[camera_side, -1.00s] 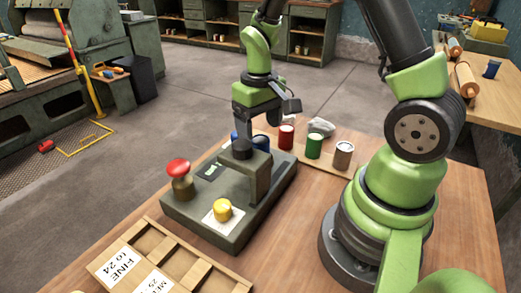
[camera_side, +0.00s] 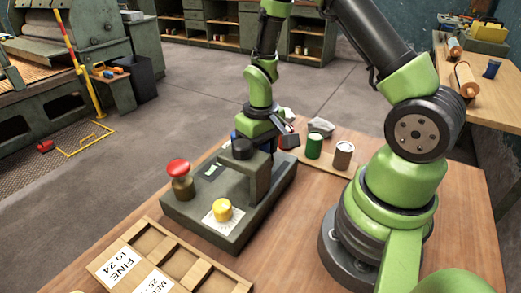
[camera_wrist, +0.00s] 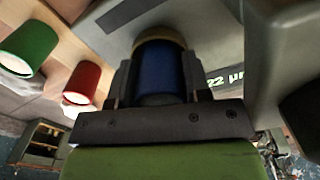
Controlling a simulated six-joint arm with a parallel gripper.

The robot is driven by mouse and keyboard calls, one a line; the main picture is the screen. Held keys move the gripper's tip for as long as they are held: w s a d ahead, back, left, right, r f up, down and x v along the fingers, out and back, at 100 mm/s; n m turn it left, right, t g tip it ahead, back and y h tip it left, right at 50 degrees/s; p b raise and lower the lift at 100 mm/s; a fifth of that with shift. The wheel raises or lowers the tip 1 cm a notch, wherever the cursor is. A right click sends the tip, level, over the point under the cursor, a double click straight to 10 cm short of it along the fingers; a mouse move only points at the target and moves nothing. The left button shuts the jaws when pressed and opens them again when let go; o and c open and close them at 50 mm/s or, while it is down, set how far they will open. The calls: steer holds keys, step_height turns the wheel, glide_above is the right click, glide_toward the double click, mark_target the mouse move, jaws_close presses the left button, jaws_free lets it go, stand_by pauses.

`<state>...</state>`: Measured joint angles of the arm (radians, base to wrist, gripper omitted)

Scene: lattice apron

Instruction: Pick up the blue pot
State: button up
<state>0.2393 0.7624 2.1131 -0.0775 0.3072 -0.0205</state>
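The blue pot (camera_wrist: 160,72) stands between the two fingers of my gripper (camera_wrist: 160,80) in the wrist view, with a yellowish rim at its far end. A finger lies close along each side of it. I cannot tell whether they press on it or only stand around it. In the side view my gripper (camera_side: 270,138) is low behind the grey gauge device (camera_side: 205,222) and hides most of the area around the pot. A bit of blue (camera_side: 237,135) shows just left of my gripper there.
A red pot (camera_wrist: 82,82) and a green pot (camera_wrist: 28,47) stand beside my gripper; a brown-grey pot (camera_side: 343,155) is farther right on the wooden strip. A divided wooden tray (camera_side: 165,259) lies in front.

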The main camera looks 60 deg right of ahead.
steer(key=shift+c, duration=0.9)
